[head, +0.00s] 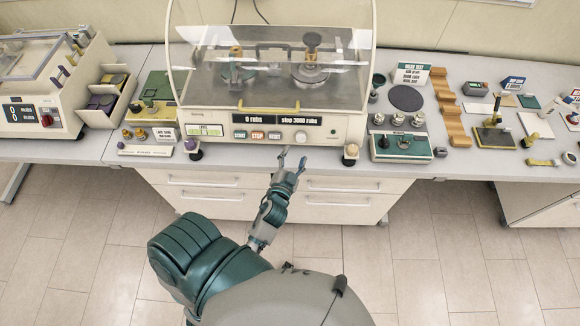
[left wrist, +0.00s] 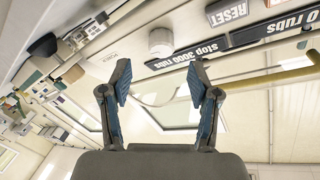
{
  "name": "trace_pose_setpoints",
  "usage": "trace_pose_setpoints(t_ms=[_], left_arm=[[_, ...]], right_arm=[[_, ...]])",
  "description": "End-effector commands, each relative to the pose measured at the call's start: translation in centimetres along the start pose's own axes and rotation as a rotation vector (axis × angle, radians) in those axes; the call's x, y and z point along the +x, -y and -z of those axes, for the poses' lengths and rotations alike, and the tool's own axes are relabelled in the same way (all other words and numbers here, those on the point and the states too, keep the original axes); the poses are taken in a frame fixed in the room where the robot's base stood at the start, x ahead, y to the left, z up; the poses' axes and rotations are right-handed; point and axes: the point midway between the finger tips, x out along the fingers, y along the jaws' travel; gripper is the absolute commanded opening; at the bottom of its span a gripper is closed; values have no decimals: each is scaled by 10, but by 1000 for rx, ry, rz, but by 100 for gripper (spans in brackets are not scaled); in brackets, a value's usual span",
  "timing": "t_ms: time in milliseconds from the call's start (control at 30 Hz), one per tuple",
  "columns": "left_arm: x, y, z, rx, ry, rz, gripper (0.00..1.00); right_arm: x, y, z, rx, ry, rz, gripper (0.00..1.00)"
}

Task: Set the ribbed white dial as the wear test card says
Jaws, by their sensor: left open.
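The white dial (head: 301,137) sits on the front panel of the rubbing machine (head: 205,117), right of its buttons. It also shows in the left wrist view (left wrist: 161,42), where its ribs are too small to make out. The display (head: 300,121) above it reads "stop 3000 rubs"; the one to its left reads "0 rubs". The wear test card (head: 410,75) stands to the right of the machine; its small print seems to include 3000 rubs. My left gripper (head: 293,158) is open and empty, just below and in front of the dial, apart from it.
Several buttons (head: 257,134) lie left of the dial. A clear cover (head: 270,60) stands over the machine's rubbing heads. A green weight tray (head: 402,147) is to the right, and another counter device (head: 40,115) is far left. Drawers (head: 330,200) lie below the bench edge.

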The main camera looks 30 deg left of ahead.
Motion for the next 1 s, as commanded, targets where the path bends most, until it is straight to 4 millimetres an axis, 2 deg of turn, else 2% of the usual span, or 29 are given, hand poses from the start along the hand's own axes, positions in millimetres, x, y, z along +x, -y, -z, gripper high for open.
trace_pose_setpoints(t_ms=[100, 300, 900, 1000], left_arm=[[-26, -1, -2, -3, 5, -2, 61], [-51, -1, -2, -1, 3, -1, 61], [-55, -1, -1, 0, 2, -1, 61], [-54, -6, -6, -2, 9, -12, 61]], right_arm=[[0, 0, 0, 0, 0, 0, 0], [0, 0, 0, 0, 0, 0, 0], [0, 1, 0, 1, 0, 1, 0], [0, 1, 0, 1, 0, 1, 0]])
